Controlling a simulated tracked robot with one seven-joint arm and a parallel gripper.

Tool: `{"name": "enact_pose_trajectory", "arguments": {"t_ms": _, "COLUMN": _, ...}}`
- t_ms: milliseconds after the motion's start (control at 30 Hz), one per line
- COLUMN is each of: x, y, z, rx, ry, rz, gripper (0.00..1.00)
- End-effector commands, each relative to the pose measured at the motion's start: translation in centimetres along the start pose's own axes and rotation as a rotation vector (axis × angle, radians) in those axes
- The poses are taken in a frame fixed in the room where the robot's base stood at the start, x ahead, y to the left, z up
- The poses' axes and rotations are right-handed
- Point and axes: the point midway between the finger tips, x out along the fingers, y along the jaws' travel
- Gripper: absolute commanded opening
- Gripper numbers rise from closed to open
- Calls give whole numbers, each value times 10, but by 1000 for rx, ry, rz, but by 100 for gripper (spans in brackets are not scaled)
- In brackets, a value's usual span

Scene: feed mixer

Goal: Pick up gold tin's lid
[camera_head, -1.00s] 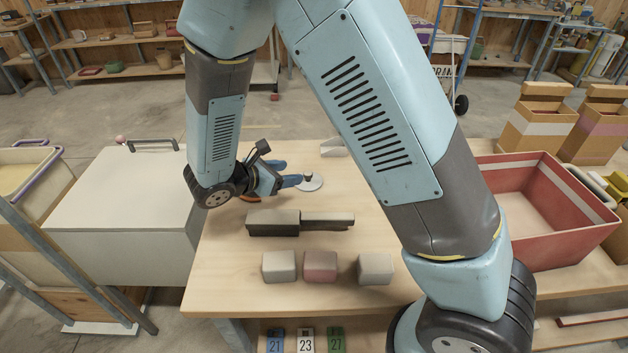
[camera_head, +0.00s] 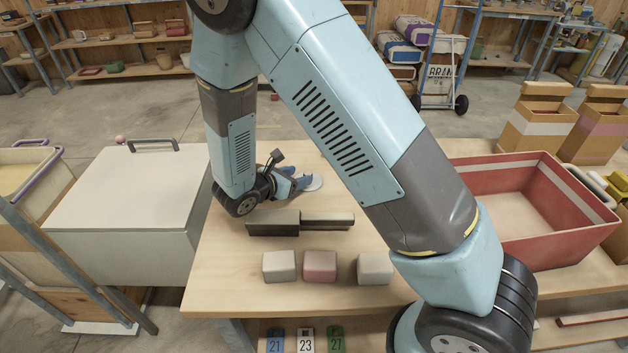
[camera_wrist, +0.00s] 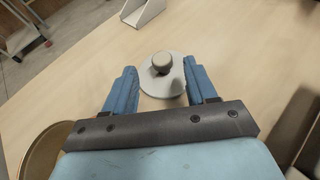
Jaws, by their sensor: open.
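The lid, a pale grey disc with a round knob (camera_wrist: 162,64), lies flat on the wooden table. In the wrist view its plate (camera_wrist: 160,84) shows between and just beyond my blue fingers. In the head view the lid (camera_head: 315,183) shows partly past the fingers. My gripper (camera_wrist: 158,72) is open and empty, low over the table, with a finger on each side of the lid; I cannot tell whether they touch it. It also shows in the head view (camera_head: 304,181). A round gold-brown rim (camera_wrist: 28,150), which looks like the tin, is cut off at the wrist view's lower left.
A dark grey block-like tool (camera_head: 275,228) lies near my gripper, with three small blocks (camera_head: 320,266) in front. A white angled holder (camera_wrist: 144,10) stands beyond the lid. A red crate (camera_head: 540,237) stands at the right, a white chest (camera_head: 120,200) at the left.

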Motion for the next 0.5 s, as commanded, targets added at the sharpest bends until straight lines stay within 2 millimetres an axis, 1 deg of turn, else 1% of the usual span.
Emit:
{"name": "enact_pose_trajectory", "arguments": {"t_ms": 133, "x": 11, "y": -1, "z": -1, "rx": 0, "ry": 0, "rz": -3, "gripper": 57}}
{"name": "enact_pose_trajectory", "arguments": {"t_ms": 300, "x": 35, "y": -3, "z": -3, "rx": -1, "ry": -1, "rz": -3, "gripper": 57}}
{"name": "enact_pose_trajectory", "arguments": {"t_ms": 400, "x": 46, "y": -3, "z": -2, "rx": 0, "ry": 0, "rz": -2, "gripper": 57}}
{"name": "enact_pose_trajectory", "arguments": {"t_ms": 500, "x": 51, "y": -3, "z": -2, "rx": 0, "ry": 0, "rz": -1, "gripper": 57}}
